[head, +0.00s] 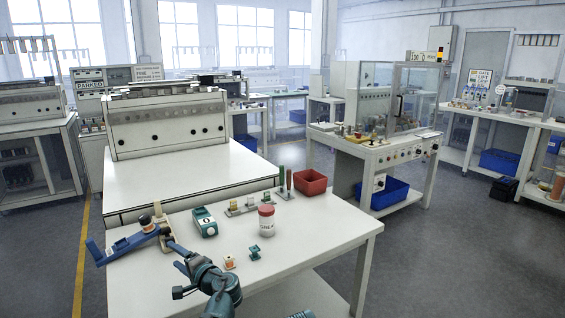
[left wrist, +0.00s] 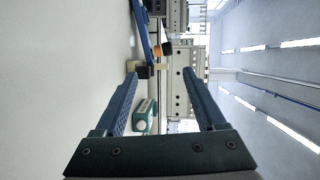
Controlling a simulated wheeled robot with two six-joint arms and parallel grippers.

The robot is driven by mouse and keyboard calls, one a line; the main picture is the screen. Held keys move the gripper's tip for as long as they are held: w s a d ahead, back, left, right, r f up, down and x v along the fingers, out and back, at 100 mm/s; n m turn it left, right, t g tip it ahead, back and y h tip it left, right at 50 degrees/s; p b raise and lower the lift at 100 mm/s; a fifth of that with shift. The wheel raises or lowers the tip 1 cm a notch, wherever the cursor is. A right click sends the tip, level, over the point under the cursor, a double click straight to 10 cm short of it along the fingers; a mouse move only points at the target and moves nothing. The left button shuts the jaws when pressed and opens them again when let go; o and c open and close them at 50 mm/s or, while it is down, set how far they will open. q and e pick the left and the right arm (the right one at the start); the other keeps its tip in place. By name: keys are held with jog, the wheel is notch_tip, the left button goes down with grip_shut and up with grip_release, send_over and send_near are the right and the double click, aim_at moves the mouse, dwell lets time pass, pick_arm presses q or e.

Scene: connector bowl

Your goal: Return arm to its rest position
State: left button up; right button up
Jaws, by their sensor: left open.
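My left gripper (head: 173,241) reaches over the left part of the white table (head: 330,233) in the head view. In the left wrist view its two blue fingers (left wrist: 159,74) stand wide apart with nothing between them. A blue angled tool or stand (head: 112,250) with a tan part (head: 160,233) and a dark cylinder (head: 146,222) lies just beyond the gripper; it also shows in the left wrist view (left wrist: 142,30). Whether the fingers touch it, I cannot tell. A small teal piece at the head view's bottom edge may be my right arm; my right gripper does not show.
A teal device (head: 204,222), a red-lidded jar (head: 266,220), a red bin (head: 311,182), small holders (head: 240,207), a teal connector (head: 254,252) and a pale connector (head: 229,262) stand on the table. The front right tabletop is clear. A grey machine (head: 167,125) stands behind.

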pick_arm(q)
jog(key=s+d+g+h+p, duration=0.1)
jog(key=s+d+n+g+p, duration=0.1)
jog(key=s+p, duration=0.1)
jog(key=s+d+f+n+h+p, duration=0.1)
jog(key=s+p, duration=0.1)
jog(key=shift+d+f+g+h, duration=0.1)
jog(key=shift+d+g+h, duration=0.2)
jog(key=shift+g, duration=0.1)
jog(key=s+d+n+g+h+p, duration=0.1)
jog(key=s+d+g+h+p, duration=0.7)
jog(key=s+d, duration=1.1)
jog(key=d+h+p, duration=0.1)
jog(key=p, duration=0.3)
jog(key=shift+s+d+f+p, duration=0.15)
jog(key=shift+s+f+p, duration=0.15)
jog(key=shift+s, duration=0.05)
